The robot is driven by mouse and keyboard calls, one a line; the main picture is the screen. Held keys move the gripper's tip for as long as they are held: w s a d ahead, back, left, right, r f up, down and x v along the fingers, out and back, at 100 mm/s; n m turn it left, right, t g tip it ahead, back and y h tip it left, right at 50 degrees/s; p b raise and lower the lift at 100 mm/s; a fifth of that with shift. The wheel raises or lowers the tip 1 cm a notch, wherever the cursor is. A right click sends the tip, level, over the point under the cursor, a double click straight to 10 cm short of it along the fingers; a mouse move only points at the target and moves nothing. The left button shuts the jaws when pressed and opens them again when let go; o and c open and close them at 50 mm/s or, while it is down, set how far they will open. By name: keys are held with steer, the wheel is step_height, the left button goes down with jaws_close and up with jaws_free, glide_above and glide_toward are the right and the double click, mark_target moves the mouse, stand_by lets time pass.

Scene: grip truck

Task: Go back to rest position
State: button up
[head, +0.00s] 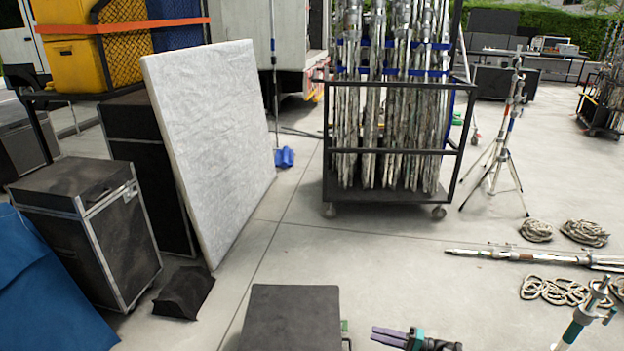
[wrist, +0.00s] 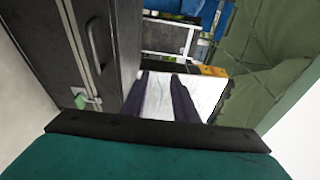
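My gripper (head: 374,334) is at the bottom edge of the head view, low and right of the black case top (head: 290,312). Its dark purple fingers point left, and the teal part of the wrist shows behind them. In the wrist view my gripper (wrist: 161,77) has its two fingers apart with a gap between them. A white surface shows through the gap, and no held object is visible. Most of my arm is out of the head view.
A wheeled rack of metal stands (head: 390,197) is ahead. A white padded panel (head: 215,140) leans on black cases at left. A tripod stand (head: 498,150), coiled ropes (head: 553,291) and a pole lie or stand at right. A latched black case (wrist: 60,50) is close in the wrist view.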

steer(key=s+a+r+n+g+p, duration=0.15)
steer(key=s+a, duration=0.25)
steer(key=a, duration=0.5)
steer(key=s+a+n+g+h+p, duration=0.1)
steer(key=s+a+g+h+p, duration=0.2)
steer(key=s+a, duration=0.6)
steer(key=s+a+n+g+h+p, duration=0.2)
steer(key=s+a+g+p, duration=0.3)
steer(key=s, duration=0.7)
steer(key=s+d+g+h, duration=0.1)
steer(key=s+d+h, duration=0.15)
steer(key=s, duration=0.45)
steer(key=s+d+g+h, duration=0.2)
steer(key=s+h, duration=0.2)
steer(key=s, duration=0.3)
steer(key=s+d+h, duration=0.2)
steer(key=d, duration=0.3)
steer(key=s+d+t+h, duration=0.1)
steer(key=s+d+h, duration=0.1)
steer(key=d, duration=0.4)
steer(key=shift+r+m+h, duration=0.3)
steer(key=shift+m+h, duration=0.05)
steer(key=shift+h, duration=0.4)
steer(key=shift+a, duration=0.1)
